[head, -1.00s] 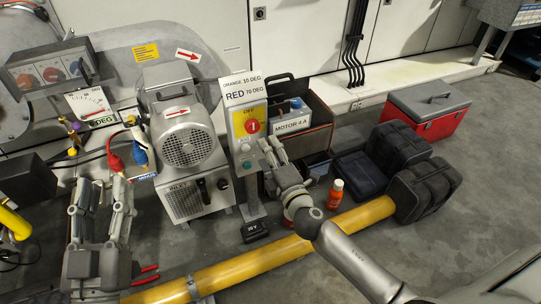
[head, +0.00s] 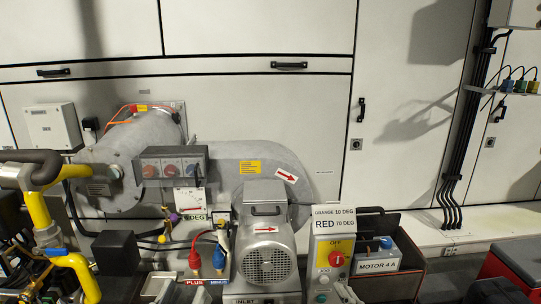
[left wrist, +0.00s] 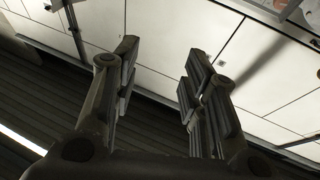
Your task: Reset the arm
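My left gripper (left wrist: 160,78) is open and empty in the left wrist view, its two fingers wide apart with white wall panels behind them. A small grey part of my right arm's end (head: 345,292) shows at the bottom edge, just right of the control box (head: 333,250). The box has a yellow plate with a red knob and a sign reading ORANGE 10 DEG, RED 70 DEG. Whether the right gripper is open or shut is not visible.
The motor (head: 267,250) stands left of the control box. A MOTOR 4 A case (head: 377,262) stands right of it. The red and blue connectors (head: 219,258) hang left of the motor. Yellow pipework (head: 42,210) fills the left edge. A red toolbox (head: 510,272) sits at lower right.

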